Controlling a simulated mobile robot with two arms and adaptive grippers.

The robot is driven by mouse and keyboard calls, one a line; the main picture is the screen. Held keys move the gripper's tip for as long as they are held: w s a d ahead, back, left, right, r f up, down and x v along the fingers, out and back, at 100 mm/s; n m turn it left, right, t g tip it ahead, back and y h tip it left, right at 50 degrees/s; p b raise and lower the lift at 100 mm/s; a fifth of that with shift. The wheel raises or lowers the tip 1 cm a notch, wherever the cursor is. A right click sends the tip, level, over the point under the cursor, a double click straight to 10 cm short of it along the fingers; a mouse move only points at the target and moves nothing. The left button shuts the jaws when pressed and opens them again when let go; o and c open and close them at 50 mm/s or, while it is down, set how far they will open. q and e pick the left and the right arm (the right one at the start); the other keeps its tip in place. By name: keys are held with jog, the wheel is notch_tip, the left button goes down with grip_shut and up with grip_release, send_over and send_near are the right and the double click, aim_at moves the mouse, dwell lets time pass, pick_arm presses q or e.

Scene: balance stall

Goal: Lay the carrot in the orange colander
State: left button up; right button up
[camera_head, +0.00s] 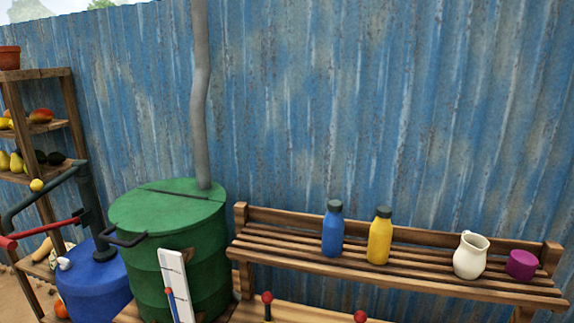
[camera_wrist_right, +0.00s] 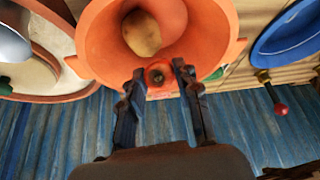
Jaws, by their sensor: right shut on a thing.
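The orange colander (camera_wrist_right: 93,35) fills the upper middle of the right wrist view, with a brown potato (camera_wrist_right: 141,33) inside it. My right gripper (camera_wrist_right: 157,80) has its two dark fingers on either side of the carrot (camera_wrist_right: 158,74) and is shut on it. The carrot shows nearly end-on, its round orange end with a dark centre towards the camera. It overlaps the colander's near side in the picture; I cannot tell whether they touch. The head view shows neither carrot, colander nor grippers.
In the right wrist view, a blue pan (camera_wrist_right: 262,45) and a red-tipped knob (camera_wrist_right: 281,109) are right of the colander. In the head view, a bench (camera_head: 330,262) bears a blue bottle (camera_head: 332,230), yellow bottle (camera_head: 379,238), cream jug (camera_head: 470,258) and purple cup (camera_head: 521,265).

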jog(key=shift+f+b, duration=0.35)
jog(key=shift+f, duration=0.6)
dwell(0.3)
jog(key=o, duration=1.2)
jog(key=shift+o, duration=0.2)
jog(key=shift+r, duration=0.1)
